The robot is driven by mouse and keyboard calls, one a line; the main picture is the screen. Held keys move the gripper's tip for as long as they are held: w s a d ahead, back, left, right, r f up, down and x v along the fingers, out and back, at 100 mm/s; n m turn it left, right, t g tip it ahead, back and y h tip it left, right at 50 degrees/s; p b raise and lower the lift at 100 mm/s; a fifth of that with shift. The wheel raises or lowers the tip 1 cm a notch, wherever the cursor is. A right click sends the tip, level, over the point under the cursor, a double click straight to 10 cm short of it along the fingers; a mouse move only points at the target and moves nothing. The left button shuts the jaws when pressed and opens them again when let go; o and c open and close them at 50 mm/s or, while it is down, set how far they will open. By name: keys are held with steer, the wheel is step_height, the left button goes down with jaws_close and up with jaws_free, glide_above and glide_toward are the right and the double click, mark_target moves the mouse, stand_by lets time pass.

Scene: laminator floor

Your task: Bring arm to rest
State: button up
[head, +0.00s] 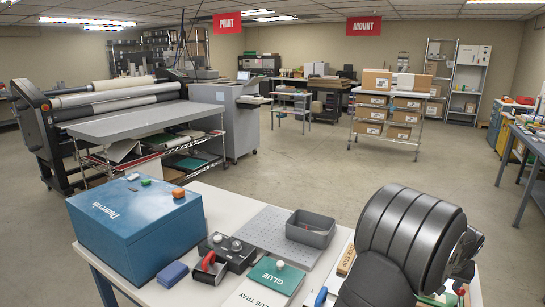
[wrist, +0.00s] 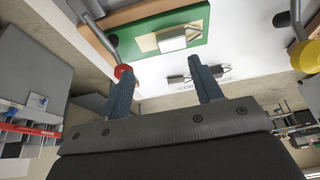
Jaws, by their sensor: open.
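My gripper (wrist: 161,68) shows in the wrist view, with its two dark blue-grey fingers apart and nothing between them. Beyond the fingertips is a white surface with a green-framed panel (wrist: 200,22), a metal clip and a red round knob (wrist: 123,72). I cannot tell whether the fingers touch any of these; they look apart. In the head view my dark arm fills the lower right, over the right end of the white table (head: 218,200). My gripper cannot be made out there, and my arm hides part of the table.
On the table are a blue box (head: 130,240), a black device (head: 228,252), a grey bin (head: 310,228), a green glue pad (head: 276,275) and a red-handled tool (head: 208,264). A roll laminator (head: 140,122) and a shelf cart with cartons (head: 388,120) stand behind. Open floor lies between.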

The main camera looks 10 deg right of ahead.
steer(key=s+r, duration=0.5)
steer(key=s, duration=0.4)
steer(key=w+d+f, duration=0.1)
steer(key=w+f, duration=0.1)
steer(key=w, duration=2.1)
steer(key=w+f, duration=0.2)
steer(key=w, duration=0.1)
steer(key=w+a+f, duration=0.1)
steer(key=w+f, duration=0.1)
steer(key=w, duration=0.2)
steer(key=w+a+f, duration=0.1)
steer(key=w+f, duration=0.1)
steer(key=w, duration=0.2)
steer(key=shift+a+f, duration=0.2)
steer(key=shift+f, duration=0.1)
steer(key=o, duration=0.9)
steer(key=s+d+r+m+g+y, duration=0.1)
steer(key=s+r+m+g+y, duration=0.1)
steer(key=s+r+m, duration=0.65)
steer(key=s+d+r+m+g+y, duration=0.1)
steer(key=s+r+m, duration=0.5)
steer(key=s+m, duration=0.55)
steer(key=f, duration=0.3)
steer(key=s+f+n, duration=0.1)
steer(key=f, duration=0.2)
steer(key=f+n, duration=0.1)
steer(key=f, duration=0.2)
steer(key=shift+s+f, duration=0.15)
steer(key=shift+s, duration=0.1)
